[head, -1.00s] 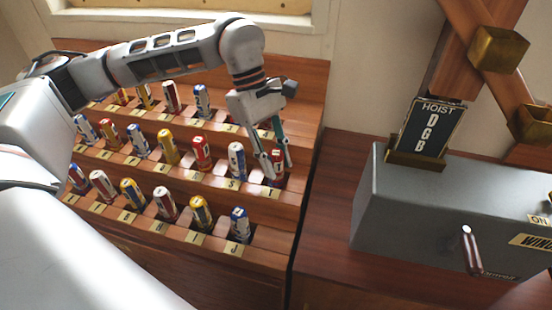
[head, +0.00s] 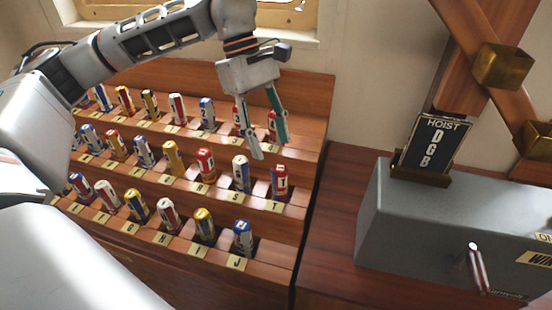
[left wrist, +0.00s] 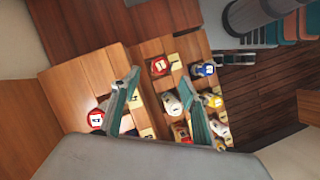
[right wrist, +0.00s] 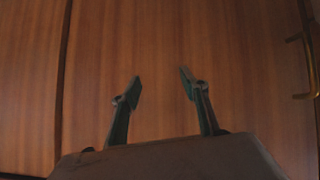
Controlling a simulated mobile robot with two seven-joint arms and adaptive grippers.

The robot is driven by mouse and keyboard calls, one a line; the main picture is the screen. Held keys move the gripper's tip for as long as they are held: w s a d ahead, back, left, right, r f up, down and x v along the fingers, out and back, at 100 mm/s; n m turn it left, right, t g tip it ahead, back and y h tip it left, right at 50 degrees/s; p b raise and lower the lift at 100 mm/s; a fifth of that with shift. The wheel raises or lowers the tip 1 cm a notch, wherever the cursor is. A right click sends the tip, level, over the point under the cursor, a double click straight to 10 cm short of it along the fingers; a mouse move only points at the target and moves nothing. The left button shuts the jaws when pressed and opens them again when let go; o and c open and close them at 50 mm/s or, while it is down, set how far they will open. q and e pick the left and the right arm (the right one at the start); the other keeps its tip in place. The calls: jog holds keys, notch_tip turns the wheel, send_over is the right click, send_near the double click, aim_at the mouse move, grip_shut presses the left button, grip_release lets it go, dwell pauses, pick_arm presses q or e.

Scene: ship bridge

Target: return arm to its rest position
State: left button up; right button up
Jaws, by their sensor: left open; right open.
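My left arm (head: 150,40) reaches in from the left in the head view, over the wooden rack. My left gripper (head: 270,148) is open and empty, its fingers pointing down above the rack's right end. My right gripper (right wrist: 157,85) is open and empty in the right wrist view, facing wooden panels (right wrist: 155,40). The right arm does not show in the head view.
The stepped wooden rack (head: 318,130) holds several rolled flags in lettered slots. To its right stand a grey box (head: 400,215) with a crank handle (head: 474,262) and a sign reading HOIST D G B (head: 436,145). A brass handle (right wrist: 308,65) shows at right in the right wrist view.

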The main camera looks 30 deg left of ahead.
pick_arm(q)
jog(key=shift+v, duration=1.65)
